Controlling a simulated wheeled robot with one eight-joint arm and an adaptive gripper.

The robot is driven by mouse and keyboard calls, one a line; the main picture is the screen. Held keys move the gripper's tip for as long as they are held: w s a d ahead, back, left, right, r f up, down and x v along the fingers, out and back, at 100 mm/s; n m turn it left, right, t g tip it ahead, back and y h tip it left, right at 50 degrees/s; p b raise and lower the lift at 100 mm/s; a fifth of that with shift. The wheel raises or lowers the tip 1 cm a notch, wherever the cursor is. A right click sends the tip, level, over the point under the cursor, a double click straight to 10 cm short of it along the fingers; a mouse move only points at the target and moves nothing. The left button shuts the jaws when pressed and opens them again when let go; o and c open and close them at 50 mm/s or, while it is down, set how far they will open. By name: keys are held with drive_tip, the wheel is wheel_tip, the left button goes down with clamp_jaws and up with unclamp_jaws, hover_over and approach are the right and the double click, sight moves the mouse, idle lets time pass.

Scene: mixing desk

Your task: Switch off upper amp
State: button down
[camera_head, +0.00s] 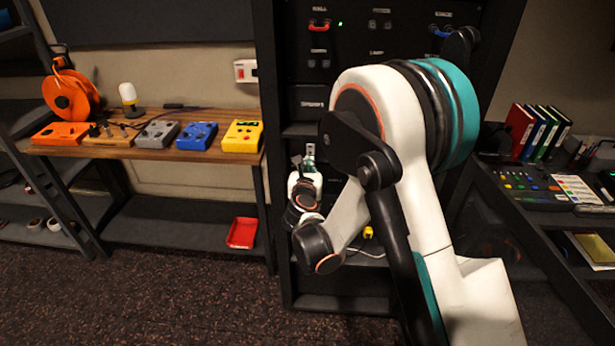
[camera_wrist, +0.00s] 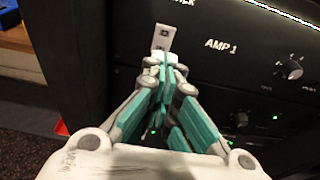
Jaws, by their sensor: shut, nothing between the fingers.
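The upper amp (camera_wrist: 240,72) is a black panel labelled AMP 1 in the wrist view. It has a dark knob (camera_wrist: 289,70) on its right. A pale switch plate (camera_wrist: 163,36) with dark marks stands at the panel's left. My gripper (camera_wrist: 165,62) is shut and empty, its teal fingers together just below the plate. I cannot tell whether the tips touch it. A lower panel with a knob (camera_wrist: 239,119) and green lights (camera_wrist: 275,117) is partly hidden by the fingers. In the head view my gripper (camera_head: 308,160) is small, in front of the rack.
The black rack (camera_head: 287,215) frames the units. A wooden bench (camera_head: 178,153) with coloured pedal boxes stands to the left, a red tray (camera_head: 242,232) on its lower shelf. A desk with a control panel (camera_head: 525,184) is at right. The carpet (camera_head: 150,300) at front left is clear.

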sight(311, 149)
drive_tip(key=w, duration=0.4)
drive_tip(key=shift+w+r+b, duration=0.15)
drive_tip(key=shift+w+b, duration=0.05)
drive_tip(key=shift+b, duration=0.15)
drive_tip(key=shift+w+d+r+b, duration=0.1)
drive_tip(key=shift+w+r+b, duration=0.2)
drive_tip(key=shift+w, duration=0.2)
drive_tip(key=shift+s, duration=0.1)
